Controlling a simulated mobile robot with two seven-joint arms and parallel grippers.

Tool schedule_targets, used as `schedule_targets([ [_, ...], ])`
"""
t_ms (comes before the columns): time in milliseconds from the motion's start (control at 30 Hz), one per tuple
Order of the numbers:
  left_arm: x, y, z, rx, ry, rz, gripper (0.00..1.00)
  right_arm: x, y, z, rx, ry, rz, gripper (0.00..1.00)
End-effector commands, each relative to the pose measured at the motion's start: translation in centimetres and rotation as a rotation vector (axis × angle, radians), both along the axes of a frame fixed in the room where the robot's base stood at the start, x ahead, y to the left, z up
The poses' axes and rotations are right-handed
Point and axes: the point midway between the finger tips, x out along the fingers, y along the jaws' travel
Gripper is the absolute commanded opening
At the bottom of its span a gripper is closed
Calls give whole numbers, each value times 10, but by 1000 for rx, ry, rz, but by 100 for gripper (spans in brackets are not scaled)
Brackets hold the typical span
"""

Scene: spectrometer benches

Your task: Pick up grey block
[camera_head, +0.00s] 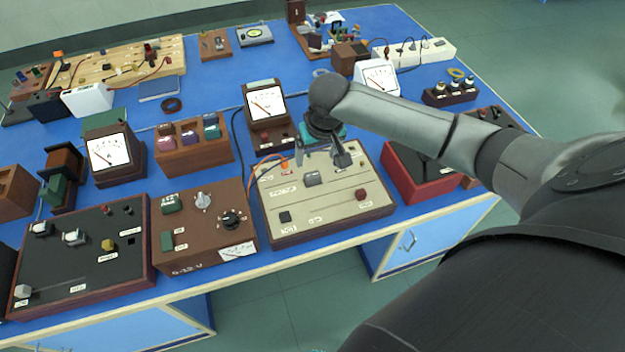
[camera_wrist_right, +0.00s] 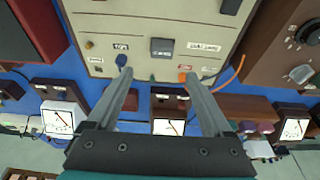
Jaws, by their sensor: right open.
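The grey block (camera_head: 313,178) is a small dark-grey piece on the beige top of a control panel (camera_head: 345,208). In the right wrist view the grey block (camera_wrist_right: 162,47) shows upright on the panel face, just beyond the fingertips and between their lines. My right gripper (camera_head: 320,158) is open and empty above the rear part of this panel, behind the block and apart from it. Its two fingers (camera_wrist_right: 158,76) are spread wide in the wrist view. My left gripper is not in view.
A brown box with knobs (camera_head: 205,222) stands left of the panel, and a red-sided box (camera_head: 418,172) stands right. A white-faced meter (camera_head: 265,103) stands behind. An orange wire (camera_head: 268,163) and a blue plug (camera_wrist_right: 121,61) sit near the panel's rear edge.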

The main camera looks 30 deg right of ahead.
Motion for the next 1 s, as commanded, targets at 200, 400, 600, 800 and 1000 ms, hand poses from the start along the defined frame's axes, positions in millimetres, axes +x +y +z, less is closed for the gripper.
schedule_targets([
  [200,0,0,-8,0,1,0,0,8,-1,-30,0,-2,1,85],
  [400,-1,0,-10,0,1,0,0,10,-1,-42,0,-1,2,85],
  [600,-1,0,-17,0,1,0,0,13,0,-73,-1,-2,2,85],
  [800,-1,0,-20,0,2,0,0,17,-1,-86,-1,-3,3,85],
  [1000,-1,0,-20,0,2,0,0,17,-1,-85,-1,-3,3,85],
])
